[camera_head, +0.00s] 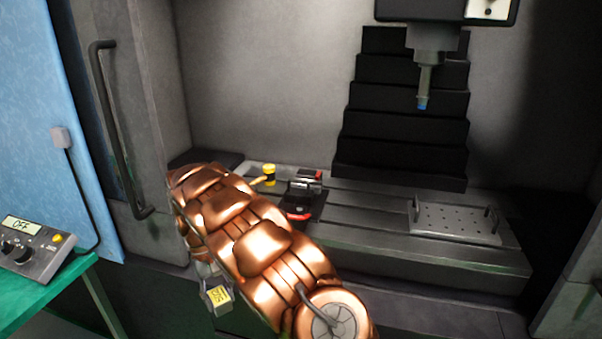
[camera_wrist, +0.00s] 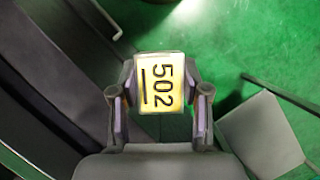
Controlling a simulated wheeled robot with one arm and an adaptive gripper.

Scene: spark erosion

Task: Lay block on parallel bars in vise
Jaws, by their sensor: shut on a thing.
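My gripper (camera_wrist: 160,92) is shut on a small metal block (camera_wrist: 160,72); a finger lies on each of its sides in the wrist view. The block has a yellow-lit face marked 502. In the head view the block (camera_head: 218,294) hangs low in front of the machine, left of my copper-coloured arm. The vise (camera_head: 302,197), dark with bright metal at its top and red parts, stands on the machine bed, well behind and right of the block. The parallel bars cannot be made out clearly at this size.
A yellow-headed mallet (camera_head: 268,174) lies left of the vise. A perforated plate (camera_head: 455,222) sits on the bed (camera_head: 400,258) at right. The machine head's electrode (camera_head: 423,90) hangs above. A green table (camera_head: 40,302) with a control box (camera_head: 35,247) stands at left.

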